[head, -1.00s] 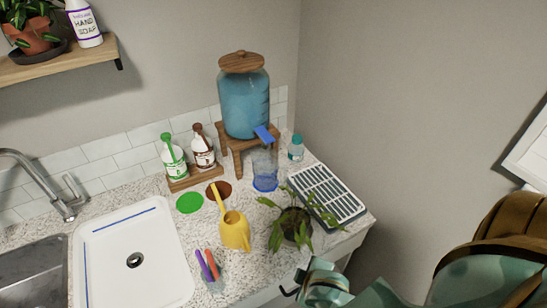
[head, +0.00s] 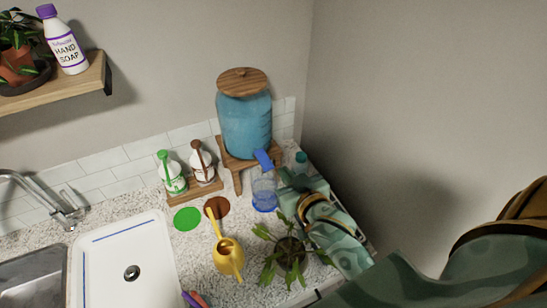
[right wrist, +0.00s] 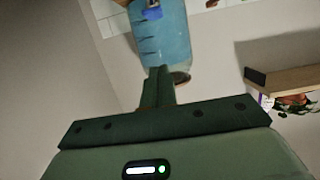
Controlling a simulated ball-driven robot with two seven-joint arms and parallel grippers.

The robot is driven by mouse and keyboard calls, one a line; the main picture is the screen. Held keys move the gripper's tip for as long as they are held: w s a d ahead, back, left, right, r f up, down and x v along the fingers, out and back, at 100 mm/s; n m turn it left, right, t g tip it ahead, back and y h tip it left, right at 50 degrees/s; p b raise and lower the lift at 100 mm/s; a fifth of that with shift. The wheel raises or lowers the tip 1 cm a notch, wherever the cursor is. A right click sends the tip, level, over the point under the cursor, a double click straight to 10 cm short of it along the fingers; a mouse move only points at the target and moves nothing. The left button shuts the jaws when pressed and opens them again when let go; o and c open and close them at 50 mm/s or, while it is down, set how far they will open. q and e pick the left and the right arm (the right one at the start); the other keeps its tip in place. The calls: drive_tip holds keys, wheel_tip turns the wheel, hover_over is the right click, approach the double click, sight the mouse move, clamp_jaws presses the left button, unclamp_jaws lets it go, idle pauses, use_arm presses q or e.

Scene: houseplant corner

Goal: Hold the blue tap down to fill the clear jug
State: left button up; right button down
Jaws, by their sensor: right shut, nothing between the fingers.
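The blue tap (head: 263,158) sticks out low on the front of the blue water dispenser (head: 245,125), which has a wooden lid and stands on a wooden stand. It also shows at the top edge of the right wrist view (right wrist: 152,3). The clear jug (head: 264,190) stands upright on the counter below the tap, with a blue band at its base; its water level is unclear. My right gripper (head: 283,174) is shut and empty, just right of the tap and jug, seemingly apart from both. Its closed fingers also show in the right wrist view (right wrist: 158,88).
A leafy potted plant (head: 290,255) and a yellow watering can (head: 228,256) stand in front of the jug. Two pump bottles (head: 173,178) (head: 203,163) sit left.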

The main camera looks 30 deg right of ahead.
hover_over(268, 169)
drive_tip(key=s, duration=0.1)
wheel_tip(268, 169, down, 2)
use_arm(q)
drive_tip(key=shift+s+f, duration=0.1)
drive_tip(key=shift+f, duration=0.1)
use_arm(e)
wheel_tip(268, 169, down, 4)
drive_tip(key=shift+w+d+f, duration=0.1)
drive_tip(key=shift+d+f, duration=0.05)
drive_tip(key=shift+f, duration=0.05)
